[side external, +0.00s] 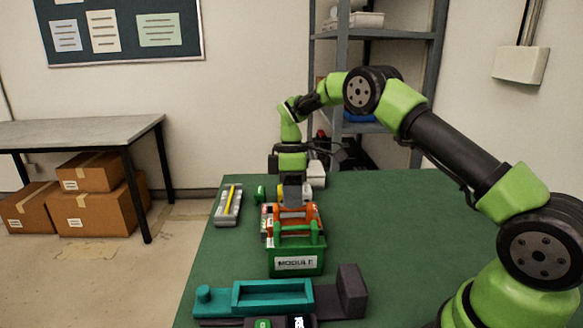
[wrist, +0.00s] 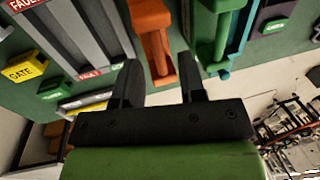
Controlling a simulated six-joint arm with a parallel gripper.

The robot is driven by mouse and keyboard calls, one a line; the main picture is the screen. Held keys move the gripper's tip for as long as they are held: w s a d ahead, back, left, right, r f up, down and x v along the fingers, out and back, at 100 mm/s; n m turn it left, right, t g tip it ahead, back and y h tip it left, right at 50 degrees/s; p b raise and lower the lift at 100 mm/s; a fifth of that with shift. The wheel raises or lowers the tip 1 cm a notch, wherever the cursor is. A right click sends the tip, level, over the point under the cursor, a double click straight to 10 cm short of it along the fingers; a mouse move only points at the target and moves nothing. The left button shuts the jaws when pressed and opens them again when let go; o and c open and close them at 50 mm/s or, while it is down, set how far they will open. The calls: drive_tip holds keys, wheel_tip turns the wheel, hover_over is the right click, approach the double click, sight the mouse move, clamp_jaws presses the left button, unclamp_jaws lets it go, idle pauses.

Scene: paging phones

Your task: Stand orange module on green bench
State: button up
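The orange module (side external: 297,213) is in the middle of the side view, just behind a green holder (side external: 296,262) with a white label reading "MODULE". In the wrist view the orange module (wrist: 151,35) reaches down into the gap between my fingertips. My gripper (side external: 291,196) points down just above the orange module. In the wrist view my gripper (wrist: 162,78) has its fingers apart, with space visible on both sides of the orange piece. The lower part of the module is partly hidden in the side view. Green parts (wrist: 218,35) lie right beside it in the wrist view.
A teal tray (side external: 272,297) with a dark block (side external: 350,291) stands at the front of the green tabletop (side external: 395,225). A grey tray with a yellow strip (side external: 229,204) lies at the left. A yellow "GATE" label (wrist: 22,69) shows in the wrist view. The tabletop's right is clear.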

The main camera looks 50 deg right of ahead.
wheel_tip(320, 180, up, 17)
drive_tip(key=s+a+m+t, duration=0.2)
drive_tip(key=s+a+r+m+t, duration=0.2)
drive_tip(key=s+a+r+m, duration=0.25)
drive_tip(key=s, duration=0.35)
drive_tip(key=s+a+f+m+t, duration=0.1)
drive_tip(key=s+m+t, duration=0.1)
drive_tip(key=s, duration=0.5)
drive_tip(key=s+a+f+m+t, duration=0.2)
drive_tip(key=s+m, duration=0.2)
drive_tip(key=s, duration=0.4)
drive_tip(key=shift+t, duration=0.4)
